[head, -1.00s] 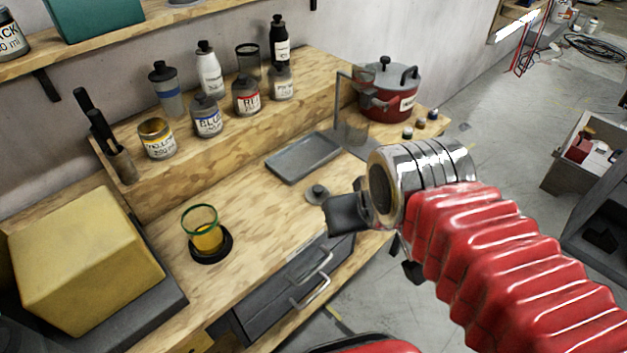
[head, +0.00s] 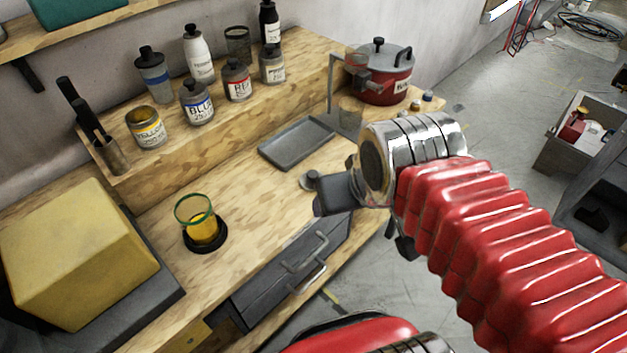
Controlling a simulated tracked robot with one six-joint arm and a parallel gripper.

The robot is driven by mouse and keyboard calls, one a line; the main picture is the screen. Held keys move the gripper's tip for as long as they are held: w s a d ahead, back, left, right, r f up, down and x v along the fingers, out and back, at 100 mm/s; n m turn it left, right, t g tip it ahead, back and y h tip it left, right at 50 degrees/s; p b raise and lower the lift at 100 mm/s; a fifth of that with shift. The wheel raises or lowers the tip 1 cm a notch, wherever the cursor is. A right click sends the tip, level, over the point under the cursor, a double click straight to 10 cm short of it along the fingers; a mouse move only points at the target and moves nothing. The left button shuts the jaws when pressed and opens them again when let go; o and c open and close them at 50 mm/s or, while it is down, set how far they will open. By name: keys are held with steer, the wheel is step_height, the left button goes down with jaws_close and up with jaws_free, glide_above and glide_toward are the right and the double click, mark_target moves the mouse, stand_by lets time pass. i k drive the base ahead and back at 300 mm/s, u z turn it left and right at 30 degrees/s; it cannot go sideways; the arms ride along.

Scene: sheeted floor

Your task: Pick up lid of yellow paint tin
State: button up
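The yellow paint tin (head: 147,128) stands open on the raised wooden step, with no lid on it. A small grey lid with a dark knob (head: 307,183) lies on the bench top to the right of the glass. It looks like the lids on the other tins. My gripper (head: 328,196) is just to the right of this lid and overlaps its right edge in the picture. I cannot tell whether they touch. Only a dark finger block shows, so the gripper's opening is hidden.
A glass of yellow liquid (head: 203,229) stands on a dark coaster to the left. A grey tray (head: 297,143) lies behind the lid. The blue tin (head: 196,106), red tin (head: 237,84) and a red pot (head: 380,82) stand farther back. Bench between glass and lid is clear.

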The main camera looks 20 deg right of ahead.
mark_target(308, 178)
steer(key=u, duration=0.8)
steer(key=i, duration=0.35)
steer(key=u, duration=0.15)
